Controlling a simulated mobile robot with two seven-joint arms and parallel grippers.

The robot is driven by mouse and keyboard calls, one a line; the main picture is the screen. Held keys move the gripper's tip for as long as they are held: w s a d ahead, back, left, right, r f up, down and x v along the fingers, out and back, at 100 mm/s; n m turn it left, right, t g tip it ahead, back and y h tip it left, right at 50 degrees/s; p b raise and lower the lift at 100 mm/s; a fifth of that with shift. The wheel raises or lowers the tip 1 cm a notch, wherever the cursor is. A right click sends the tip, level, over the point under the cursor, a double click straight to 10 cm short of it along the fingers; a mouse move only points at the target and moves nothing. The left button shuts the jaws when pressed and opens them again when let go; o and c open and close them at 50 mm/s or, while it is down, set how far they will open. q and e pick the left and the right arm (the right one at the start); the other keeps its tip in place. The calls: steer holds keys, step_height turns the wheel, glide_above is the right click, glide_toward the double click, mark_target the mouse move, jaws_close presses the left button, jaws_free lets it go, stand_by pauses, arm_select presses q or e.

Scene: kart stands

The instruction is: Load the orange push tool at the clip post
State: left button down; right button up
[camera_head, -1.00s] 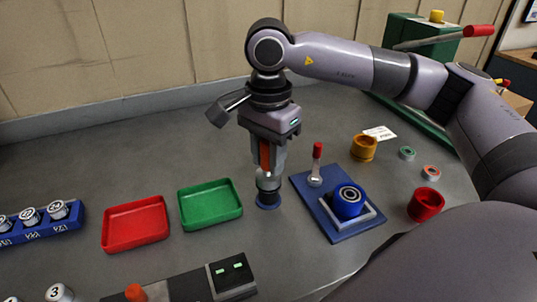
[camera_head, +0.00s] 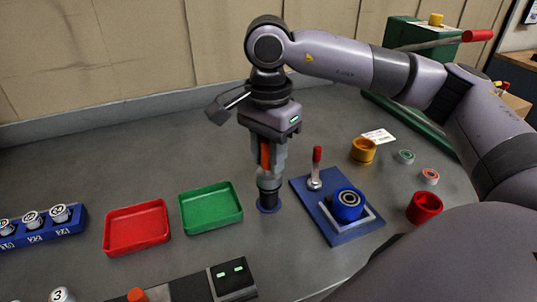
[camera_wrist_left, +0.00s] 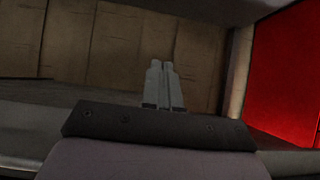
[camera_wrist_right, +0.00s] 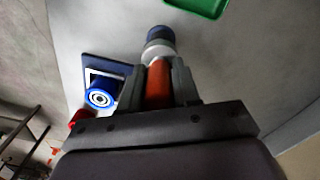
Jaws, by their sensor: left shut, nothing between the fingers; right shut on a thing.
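My right gripper (camera_head: 269,170) is shut on the orange push tool (camera_head: 264,154) and holds it upright, pointing down. The orange body also shows between the fingers in the right wrist view (camera_wrist_right: 158,84). In the right wrist view a pale collar (camera_wrist_right: 157,50) sits between the tool and the dark post top (camera_wrist_right: 160,35). The tool's lower end looks in line with the post; whether it is fully seated I cannot tell. My left gripper (camera_wrist_left: 163,80) is shut and empty, outside the head view.
A green tray (camera_head: 211,224) and red tray (camera_head: 137,246) lie left of the post. Orange cup (camera_head: 363,150) and red cup (camera_head: 425,206) are farther right.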

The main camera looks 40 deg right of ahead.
steer(key=shift+r+p, duration=1.5)
steer(key=shift+r, duration=1.3)
